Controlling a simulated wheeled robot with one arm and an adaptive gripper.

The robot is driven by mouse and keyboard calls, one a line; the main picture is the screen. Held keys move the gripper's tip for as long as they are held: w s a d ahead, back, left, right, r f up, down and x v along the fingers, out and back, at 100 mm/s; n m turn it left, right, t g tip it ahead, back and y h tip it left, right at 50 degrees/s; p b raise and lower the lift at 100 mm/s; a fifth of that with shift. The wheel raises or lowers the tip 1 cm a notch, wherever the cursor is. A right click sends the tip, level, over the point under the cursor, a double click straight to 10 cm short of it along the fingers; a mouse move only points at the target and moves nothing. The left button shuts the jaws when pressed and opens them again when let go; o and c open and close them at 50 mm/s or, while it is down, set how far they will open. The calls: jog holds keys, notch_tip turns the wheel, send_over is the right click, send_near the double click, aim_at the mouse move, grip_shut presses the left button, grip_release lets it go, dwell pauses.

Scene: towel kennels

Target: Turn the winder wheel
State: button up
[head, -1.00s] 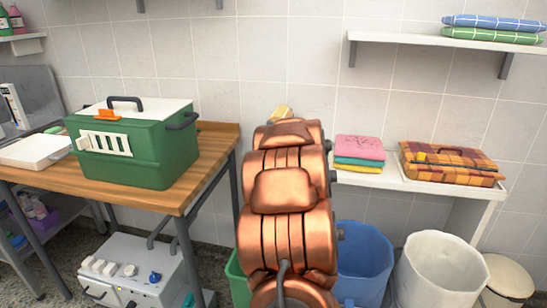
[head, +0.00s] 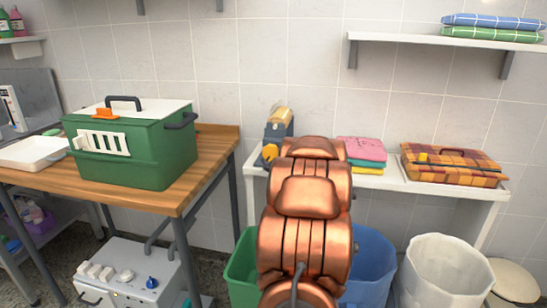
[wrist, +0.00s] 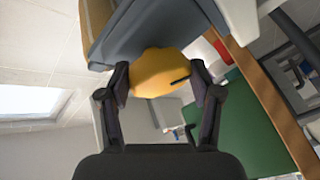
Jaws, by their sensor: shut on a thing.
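The winder (head: 280,130), a dark blue-grey box with a tan top, stands at the left end of the white wall shelf. Its yellow wheel (head: 269,153) shows on its front left side, partly hidden by my arm. In the wrist view the yellow wheel (wrist: 158,76) sits between the two dark fingers of my gripper (wrist: 162,84), against the grey-blue body of the winder (wrist: 150,32). The gripper is shut on the wheel, one finger on each side. In the head view my copper arm hides the gripper.
A green carrier (head: 130,147) with a white lid stands on the wooden table (head: 205,165) at left. Folded towels (head: 361,151) and a plaid case (head: 453,165) lie on the white shelf (head: 385,183). Green (head: 243,270), blue (head: 371,265) and white (head: 437,272) bins stand below.

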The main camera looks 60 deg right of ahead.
jog(key=shift+r, duration=0.15)
jog(key=o, duration=1.1)
jog(key=shift+o, duration=0.2)
jog(key=v, duration=0.7)
jog(key=shift+s, duration=0.2)
jog(key=shift+a, duration=0.1)
